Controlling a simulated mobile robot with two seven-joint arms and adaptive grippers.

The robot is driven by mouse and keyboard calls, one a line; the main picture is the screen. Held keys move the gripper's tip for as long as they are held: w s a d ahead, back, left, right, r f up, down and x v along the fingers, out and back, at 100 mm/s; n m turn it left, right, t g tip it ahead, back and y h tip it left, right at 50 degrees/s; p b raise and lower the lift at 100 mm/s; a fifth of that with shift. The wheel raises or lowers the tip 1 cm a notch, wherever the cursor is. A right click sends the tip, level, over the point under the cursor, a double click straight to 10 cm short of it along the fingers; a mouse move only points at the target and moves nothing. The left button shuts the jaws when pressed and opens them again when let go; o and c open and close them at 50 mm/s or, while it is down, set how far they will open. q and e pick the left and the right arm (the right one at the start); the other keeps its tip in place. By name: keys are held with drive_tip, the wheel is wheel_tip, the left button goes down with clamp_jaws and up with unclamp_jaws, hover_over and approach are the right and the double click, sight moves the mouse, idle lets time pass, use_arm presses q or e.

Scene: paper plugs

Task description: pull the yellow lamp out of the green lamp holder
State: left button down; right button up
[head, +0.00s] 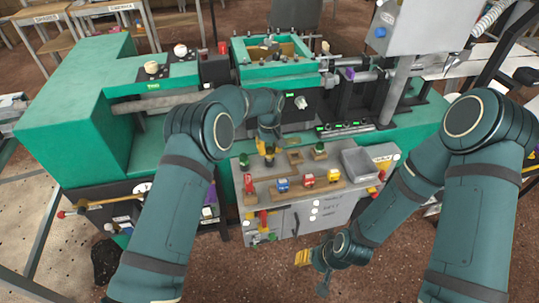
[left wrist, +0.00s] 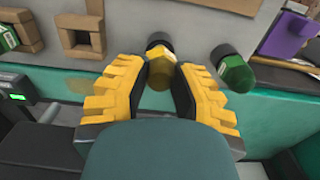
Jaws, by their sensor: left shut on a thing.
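The yellow lamp (left wrist: 160,70) shows in the left wrist view between my left gripper's (left wrist: 159,85) yellow fingers, which are shut on it. A dark round piece sits at its far end, by the grey panel. A green hexagonal piece (left wrist: 236,74) with a similar dark end stands just right of the gripper, apart from it. In the head view my left gripper (head: 269,158) is over the back left of the grey panel, with the green piece (head: 245,161) to its left. Whether the lamp is still seated is unclear. My right gripper (head: 303,258) hangs in front of the cabinet; its finger gap is unclear.
The grey panel (head: 272,203) carries wooden blocks with red, blue and yellow pieces. A square-holed block (left wrist: 81,38) is left of the gripper in the wrist view. A grey tray (head: 362,163) is at the panel's right. The green machine (head: 72,100) stands behind.

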sight(269, 148)
use_arm(q)
drive_tip(key=shift+r, duration=0.2)
drive_tip(key=shift+r+p, duration=0.3)
drive_tip(key=shift+r, duration=0.05)
drive_tip(key=shift+r+p, duration=0.35)
drive_tip(key=shift+r, duration=0.4)
drive_tip(key=shift+r+p, duration=0.8)
drive_tip(key=shift+r, duration=0.7)
